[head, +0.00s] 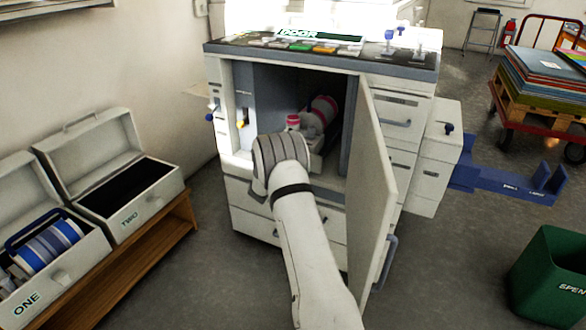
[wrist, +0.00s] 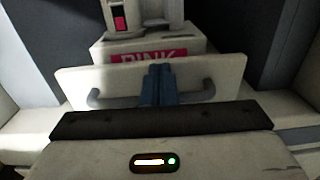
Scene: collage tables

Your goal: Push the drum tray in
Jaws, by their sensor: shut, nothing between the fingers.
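The drum tray's white front panel (wrist: 220,75) with a grey bar handle (wrist: 100,97) spans the middle of the wrist view. Behind it is a block with a pink "PINK" label (wrist: 150,56). In the head view the pink-and-white drum (head: 322,109) lies inside the open machine, and the tray (head: 328,148) shows partly beneath it. My gripper (wrist: 158,72) is shut and empty, its blue-grey fingers in front of the panel at the handle's middle. I cannot tell whether they touch it. In the head view my wrist hides the fingers.
The machine's door (head: 372,190) stands open, close to the right of my arm. A blue bracket (head: 505,182) sticks out at the machine's right. Open cases ONE (head: 65,284) and TWO (head: 145,210) sit on a wooden bench at left. A green bin (head: 550,275) stands at right.

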